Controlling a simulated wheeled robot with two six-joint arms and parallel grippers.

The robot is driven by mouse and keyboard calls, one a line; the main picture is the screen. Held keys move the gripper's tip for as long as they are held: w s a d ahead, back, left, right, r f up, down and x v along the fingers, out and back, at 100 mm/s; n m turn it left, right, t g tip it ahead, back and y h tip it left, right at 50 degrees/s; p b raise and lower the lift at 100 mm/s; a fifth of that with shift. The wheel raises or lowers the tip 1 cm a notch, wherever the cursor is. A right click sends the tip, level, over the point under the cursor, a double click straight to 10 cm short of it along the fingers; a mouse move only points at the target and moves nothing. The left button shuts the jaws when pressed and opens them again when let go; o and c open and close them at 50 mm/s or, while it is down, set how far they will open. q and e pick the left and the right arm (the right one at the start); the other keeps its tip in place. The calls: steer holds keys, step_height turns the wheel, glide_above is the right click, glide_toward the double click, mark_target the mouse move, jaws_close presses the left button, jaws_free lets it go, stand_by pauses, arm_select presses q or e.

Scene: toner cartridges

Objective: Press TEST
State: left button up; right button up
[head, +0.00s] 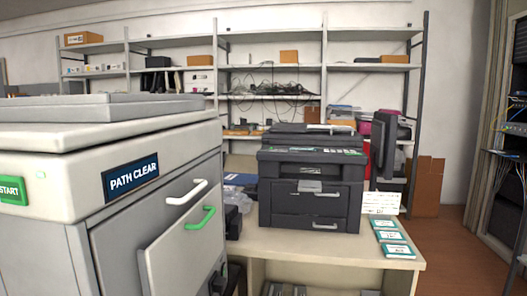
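No button that reads TEST can be made out. A large grey machine (110,160) fills the left side, with a green START label (10,190) at the frame's left edge and a dark PATH CLEAR sign (132,178) on its front. A black printer (311,190) stands on a beige table (300,246). Its control panel (335,151) runs along the top front edge with small green marks, too small to read. Neither of my grippers is in view.
A grey panel with a green handle (201,219) stands out from the large machine's front, below a white handle (186,193). Several teal-edged cards (390,236) and a white sign (382,203) are right of the printer. Shelves line the back wall; brown floor (450,250) is open at right.

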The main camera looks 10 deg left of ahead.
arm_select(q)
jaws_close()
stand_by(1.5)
